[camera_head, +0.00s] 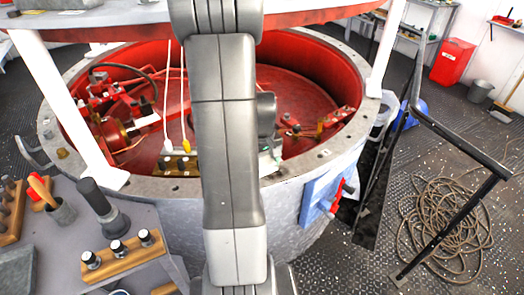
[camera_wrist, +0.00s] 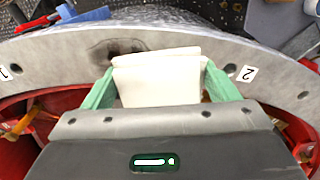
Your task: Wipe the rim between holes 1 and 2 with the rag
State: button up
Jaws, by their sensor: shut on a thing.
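In the wrist view a folded off-white rag (camera_wrist: 158,82) is pinched between the green fingers of my gripper (camera_wrist: 160,72). The rag is over the grey metal rim (camera_wrist: 190,38); I cannot tell whether it touches. A dark smudge (camera_wrist: 112,50) lies on the rim, just left of and beyond the rag, partly hidden by it. Hole 1 (camera_wrist: 16,69) is at the far left beside its label. Hole 2 (camera_wrist: 231,70) is right of the rag, beside its label (camera_wrist: 247,73). In the head view my arm hides the gripper and rag; the rim (camera_head: 300,168) shows around the red pit.
A workbench (camera_head: 150,215) with tools stands at the left. White posts (camera_head: 62,105) rise from the rim. A blue panel with a red handle (camera_head: 322,192) is on the drum's outer wall. A railing (camera_head: 460,140) and coiled rope (camera_head: 445,225) are at the right.

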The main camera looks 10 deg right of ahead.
jog(key=shift+r+p, duration=1.3)
jog(key=shift+r, duration=0.8)
